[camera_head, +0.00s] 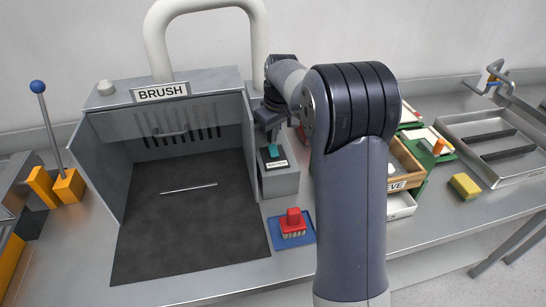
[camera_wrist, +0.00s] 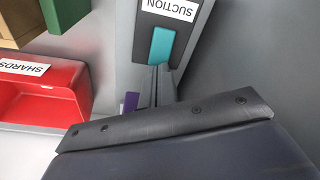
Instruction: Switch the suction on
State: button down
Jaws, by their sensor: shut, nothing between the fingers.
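The suction switch is a teal rocker (camera_head: 273,152) in a dark plate on top of a grey box (camera_head: 281,182), right of the brush booth. In the wrist view the teal rocker (camera_wrist: 161,46) sits beside a white SUCTION label (camera_wrist: 170,9). My gripper (camera_head: 272,138) is right above the switch in the head view. In the wrist view my gripper (camera_wrist: 158,70) is shut and empty, its fingertips at the near end of the rocker. I cannot tell whether they touch it. The fingers hide part of the plate.
The brush booth (camera_head: 165,92) stands left, with a thin rod (camera_head: 188,188) on its dark floor. A red brush (camera_head: 293,222) rests on a blue mat (camera_head: 277,240) in front of the box. A red SHARDS bin (camera_wrist: 55,105) and a purple piece (camera_wrist: 130,102) are near my gripper.

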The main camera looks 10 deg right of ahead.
jog(key=shift+f+b, duration=0.6)
jog(key=shift+f, duration=0.45)
dwell(0.4)
jog(key=shift+s+r, duration=0.1)
notch_tip(320, 180, up, 7)
jog(key=p, duration=0.6)
dwell(0.5)
notch_tip(320, 180, down, 6)
jog(key=b, duration=0.5)
jog(key=shift+f, duration=0.25)
